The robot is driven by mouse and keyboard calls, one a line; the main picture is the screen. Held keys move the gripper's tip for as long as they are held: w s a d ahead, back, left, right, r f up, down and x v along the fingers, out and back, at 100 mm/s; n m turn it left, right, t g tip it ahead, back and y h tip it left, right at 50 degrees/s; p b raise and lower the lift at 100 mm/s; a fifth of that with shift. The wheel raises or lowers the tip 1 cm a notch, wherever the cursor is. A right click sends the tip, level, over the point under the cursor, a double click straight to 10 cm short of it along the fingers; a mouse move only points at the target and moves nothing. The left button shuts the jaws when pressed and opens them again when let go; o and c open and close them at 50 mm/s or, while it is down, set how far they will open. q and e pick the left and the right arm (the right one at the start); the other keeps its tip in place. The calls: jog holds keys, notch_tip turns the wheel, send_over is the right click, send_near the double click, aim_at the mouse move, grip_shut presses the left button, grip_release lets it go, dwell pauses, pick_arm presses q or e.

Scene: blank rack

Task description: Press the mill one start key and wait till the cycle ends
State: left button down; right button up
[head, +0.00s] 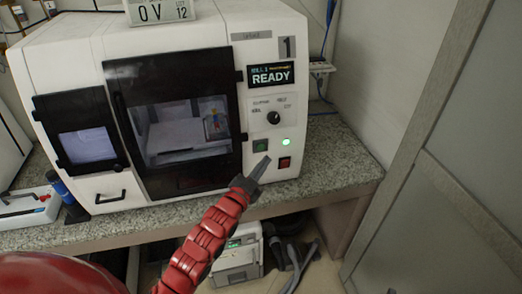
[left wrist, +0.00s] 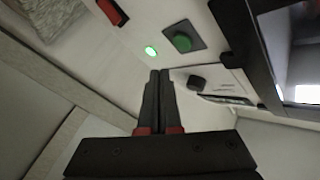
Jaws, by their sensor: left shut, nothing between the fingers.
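Mill one (head: 225,30) is a white machine marked 1 on the bench, and its display (head: 271,76) reads READY. The green start key (head: 260,146) sits on a dark plate on its front panel. A small green lamp (head: 286,142) is lit to its right, with a red key (head: 285,163) below the lamp. My left gripper (head: 264,161) is shut and empty, its tips just below the green key. In the left wrist view, the fingertips (left wrist: 160,74) appear short of the green key (left wrist: 182,42), with the lit lamp (left wrist: 151,51) beside it.
The mill's dark-framed window (head: 185,130) shows the work space inside. A selector knob (head: 273,118) sits above the keys. A granite bench (head: 335,165) runs beneath the mill. A grey cabinet door (head: 440,170) stands at right. A blue bottle (head: 64,192) stands at left.

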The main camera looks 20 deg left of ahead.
aim_at(261, 147)
pick_arm(q)
jog(key=shift+w+a+f+b, duration=0.1)
jog(key=shift+w+a+b, duration=0.35)
jog(key=shift+w+b, duration=0.15)
jog(key=shift+w+a+b, duration=0.4)
jog(key=shift+w+b, duration=0.05)
jog(key=shift+w, duration=0.15)
dwell(1.2)
jog(key=shift+w+a+b, duration=0.25)
jog(key=shift+w+b, duration=0.1)
jog(key=shift+b, duration=0.25)
